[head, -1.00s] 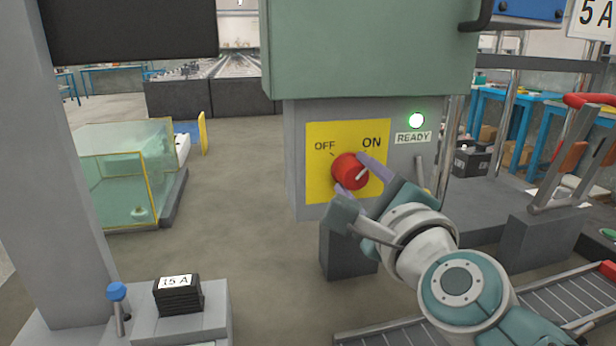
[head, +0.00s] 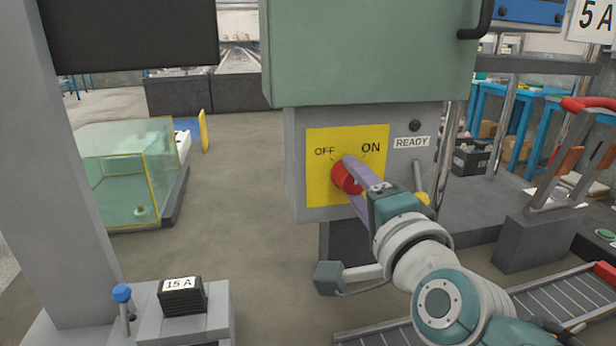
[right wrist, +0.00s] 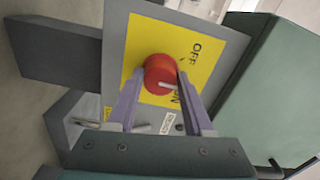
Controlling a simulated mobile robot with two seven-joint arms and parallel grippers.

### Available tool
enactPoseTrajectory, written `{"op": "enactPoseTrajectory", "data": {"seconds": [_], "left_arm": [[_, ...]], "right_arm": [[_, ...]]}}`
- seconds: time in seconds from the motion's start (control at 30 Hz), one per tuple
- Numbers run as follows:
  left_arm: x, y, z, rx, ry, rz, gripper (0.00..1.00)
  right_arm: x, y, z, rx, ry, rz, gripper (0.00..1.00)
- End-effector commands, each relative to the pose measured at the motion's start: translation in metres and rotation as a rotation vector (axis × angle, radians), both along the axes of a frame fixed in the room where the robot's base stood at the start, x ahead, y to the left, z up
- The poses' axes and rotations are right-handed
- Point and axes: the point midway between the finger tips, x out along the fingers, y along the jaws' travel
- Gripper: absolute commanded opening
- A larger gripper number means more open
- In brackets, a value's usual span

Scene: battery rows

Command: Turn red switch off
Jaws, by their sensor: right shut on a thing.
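The red switch (head: 345,179) is a round knob on a yellow plate (head: 319,183) marked OFF at left and ON at right. My right gripper (head: 357,182) is shut on the knob. In the right wrist view, its two purple fingers lie on either side of the red switch (right wrist: 159,74). The knob's white mark points right there, between the OFF and ON lettering; it is hidden in the head view. The READY lamp (head: 415,125) is dark. My left gripper is not in view.
The green cabinet (head: 370,55) overhangs the switch box. A grey stand (head: 540,240) and a roller conveyor (head: 560,293) lie at the right. A black block marked 15 A (head: 181,297) sits at the lower left. Open floor lies left of the switch.

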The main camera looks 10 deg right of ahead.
Motion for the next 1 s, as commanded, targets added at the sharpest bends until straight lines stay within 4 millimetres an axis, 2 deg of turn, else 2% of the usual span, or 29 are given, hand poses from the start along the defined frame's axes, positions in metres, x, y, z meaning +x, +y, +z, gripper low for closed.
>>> {"op": "enactPoseTrajectory", "data": {"seconds": [0.6,1.0], "left_arm": [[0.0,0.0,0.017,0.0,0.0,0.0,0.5],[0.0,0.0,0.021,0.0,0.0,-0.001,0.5]], "right_arm": [[0.0,0.0,0.001,-0.566,-0.021,-0.001,0.0],[0.0,0.0,0.001,-0.78,-0.028,-0.001,0.0]]}}
